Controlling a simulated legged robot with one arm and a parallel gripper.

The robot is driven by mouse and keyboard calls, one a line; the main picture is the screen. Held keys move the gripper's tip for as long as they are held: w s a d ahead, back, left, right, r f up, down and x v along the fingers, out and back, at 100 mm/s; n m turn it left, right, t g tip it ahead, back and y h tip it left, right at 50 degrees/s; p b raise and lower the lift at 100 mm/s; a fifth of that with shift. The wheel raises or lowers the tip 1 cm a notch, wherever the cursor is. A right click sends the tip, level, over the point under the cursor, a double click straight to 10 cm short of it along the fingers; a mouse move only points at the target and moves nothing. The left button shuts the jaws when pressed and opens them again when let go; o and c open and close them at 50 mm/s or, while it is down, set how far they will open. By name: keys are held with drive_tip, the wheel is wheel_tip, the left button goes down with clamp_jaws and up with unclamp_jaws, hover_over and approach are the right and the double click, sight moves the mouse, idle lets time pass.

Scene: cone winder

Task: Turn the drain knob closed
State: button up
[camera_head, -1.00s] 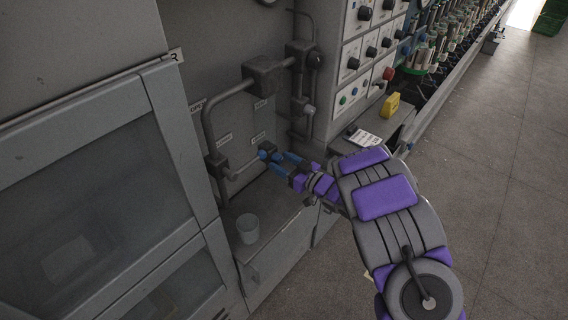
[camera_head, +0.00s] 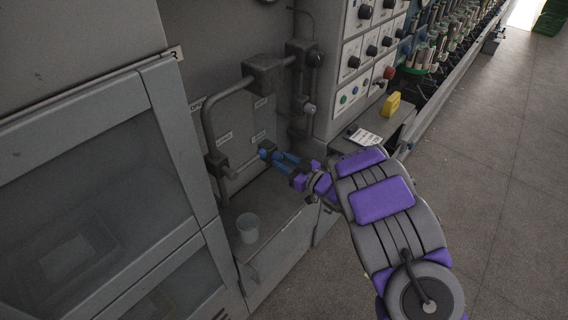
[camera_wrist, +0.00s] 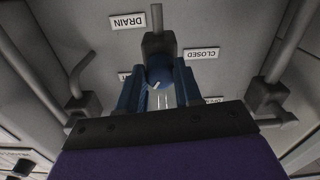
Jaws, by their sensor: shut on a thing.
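The drain knob (camera_wrist: 160,71) is round and blue with a small white mark on its front. It sits on a dark valve body (camera_wrist: 158,44) below a DRAIN label (camera_wrist: 128,21) in the wrist view. In the head view the blue knob (camera_head: 265,149) shows at my fingertips. My gripper (camera_head: 275,157) reaches in from the right and is shut on the knob, one blue finger on each side, as the wrist view shows. A CLOSED label (camera_wrist: 202,54) is right of the knob. Another label (camera_wrist: 124,76) at the left is mostly hidden by a finger.
Grey pipes (camera_head: 207,125) with valve blocks run around the knob. A pale cup (camera_head: 247,227) stands on the ledge below. A cabinet with a glass door (camera_head: 100,170) is at the left. A control panel (camera_head: 358,50) and a yellow object (camera_head: 391,103) are at the right.

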drive_tip(key=n+b, duration=0.2)
drive_tip(key=n, duration=0.2)
drive_tip(key=shift+f, duration=0.1)
drive_tip(key=n+b, duration=0.2)
drive_tip(key=n, duration=0.2)
drive_tip(key=shift+b, duration=0.35)
drive_tip(key=n+b, duration=0.1)
drive_tip(key=n, duration=0.3)
drive_tip(key=shift+n, duration=1.8)
drive_tip(key=o, duration=1)
drive_tip(key=shift+o, duration=0.2)
drive_tip(key=shift+d, duration=0.1)
drive_tip(key=v, duration=1.7)
drive_tip(key=shift+p, duration=0.3)
